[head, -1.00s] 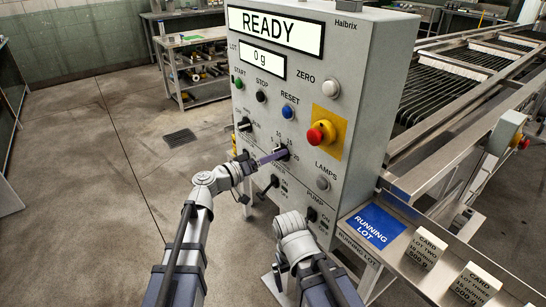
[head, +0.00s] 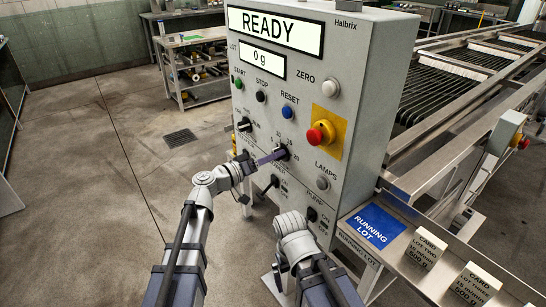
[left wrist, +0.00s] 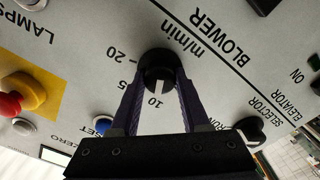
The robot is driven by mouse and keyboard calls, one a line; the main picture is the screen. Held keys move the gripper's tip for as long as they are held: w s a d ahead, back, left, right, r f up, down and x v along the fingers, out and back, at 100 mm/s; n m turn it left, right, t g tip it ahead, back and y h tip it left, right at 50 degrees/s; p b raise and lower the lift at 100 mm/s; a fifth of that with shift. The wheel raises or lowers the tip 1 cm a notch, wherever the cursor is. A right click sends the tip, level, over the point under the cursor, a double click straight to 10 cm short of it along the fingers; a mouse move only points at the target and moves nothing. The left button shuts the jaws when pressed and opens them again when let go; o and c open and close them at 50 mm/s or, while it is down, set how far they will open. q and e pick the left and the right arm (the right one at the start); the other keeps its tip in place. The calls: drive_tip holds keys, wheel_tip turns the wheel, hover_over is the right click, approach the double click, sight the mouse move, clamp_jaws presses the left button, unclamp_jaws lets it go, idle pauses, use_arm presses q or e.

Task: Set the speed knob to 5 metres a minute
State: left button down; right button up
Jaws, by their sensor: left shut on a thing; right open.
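The black speed knob (left wrist: 158,68) is on the grey control panel, with a scale marked m/min around it. In the left wrist view, which is upside down, its white pointer line is at or close to the 10 mark; the 15 is partly hidden by a finger. My left gripper (left wrist: 158,82) is shut on the knob, one purple finger on each side. In the head view the left gripper (head: 273,157) reaches the knob (head: 282,152) from the left and hides part of its scale. My right arm's wrist is low before the panel; its fingers are hidden.
The display (head: 276,31) reads READY and the smaller one (head: 262,61) 0 g. Close to the knob are a selector knob (head: 244,125), the blue reset button (head: 287,112) and the red emergency stop (head: 321,134). A steel shelf with cards (head: 427,250) stands right.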

use_arm(q)
drive_tip(key=shift+n, duration=0.4)
drive_tip(key=n, duration=0.8)
drive_tip(key=shift+n, duration=0.7)
drive_tip(key=shift+c, duration=1.9)
unclamp_jaws()
drive_tip(key=v, duration=0.8)
drive_tip(key=shift+w+d, duration=0.15)
